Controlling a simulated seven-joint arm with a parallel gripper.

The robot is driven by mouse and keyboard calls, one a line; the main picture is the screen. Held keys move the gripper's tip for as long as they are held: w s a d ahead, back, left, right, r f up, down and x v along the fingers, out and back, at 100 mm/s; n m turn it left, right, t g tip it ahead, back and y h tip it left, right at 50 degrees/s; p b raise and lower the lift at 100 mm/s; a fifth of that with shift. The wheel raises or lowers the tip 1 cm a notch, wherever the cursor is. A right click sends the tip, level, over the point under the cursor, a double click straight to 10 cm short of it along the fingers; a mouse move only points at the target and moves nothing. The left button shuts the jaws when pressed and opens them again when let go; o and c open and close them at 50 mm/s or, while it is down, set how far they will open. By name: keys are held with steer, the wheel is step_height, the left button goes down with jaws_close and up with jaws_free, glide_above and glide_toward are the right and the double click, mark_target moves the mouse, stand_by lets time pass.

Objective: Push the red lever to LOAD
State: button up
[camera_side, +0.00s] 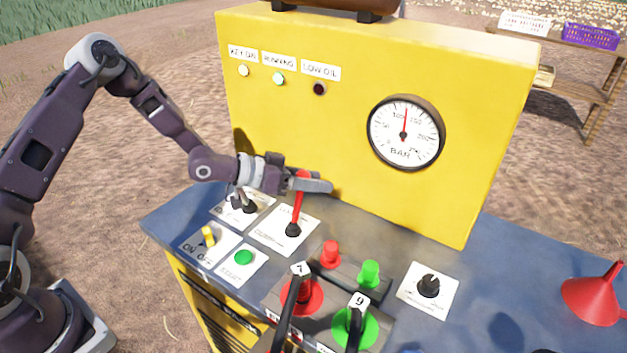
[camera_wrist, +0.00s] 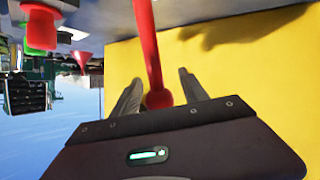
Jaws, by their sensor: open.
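The red lever (camera_side: 298,205) stands nearly upright on its white label plate (camera_side: 272,239) on the blue panel top. The writing on the plate is too small to read. My gripper (camera_side: 316,183) is at the lever's top end, in front of the yellow panel. In the wrist view the red lever (camera_wrist: 149,50) reaches down between the two spread fingers of my gripper (camera_wrist: 158,92), with its round red tip near the palm. The fingers are open, one on each side of the lever. Whether either finger touches it, I cannot tell.
A yellow panel (camera_side: 290,130) with a round gauge (camera_side: 406,133) rises behind the lever. A green button (camera_side: 243,257), a yellow switch (camera_side: 208,237), a black knob (camera_side: 428,285) and two black handles numbered 7 and 9 stand nearby. A red funnel (camera_side: 597,295) is at far right.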

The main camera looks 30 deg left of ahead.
step_height(320, 180, up, 10)
stand_by(0.3)
steer(key=s+a+r+g+y, duration=0.1)
steer(key=s+a+r+y, duration=0.2)
steer(key=s, duration=0.2)
steer(key=s+a+r+n+g+y, duration=0.1)
steer(key=s+a+r+y, duration=0.15)
steer(key=s+y, duration=0.2)
steer(key=s+a+r+y, duration=0.2)
steer(key=s+r+y, duration=0.1)
steer(key=s, duration=0.3)
steer(key=s+d+r+n+g+h, duration=0.1)
steer(key=s+n+g+h, duration=0.1)
steer(key=s, duration=2)
steer(key=shift+s+d+r+n+g, duration=0.15)
steer(key=shift+s+d+n+g, duration=0.2)
steer(key=shift+n+g, duration=0.25)
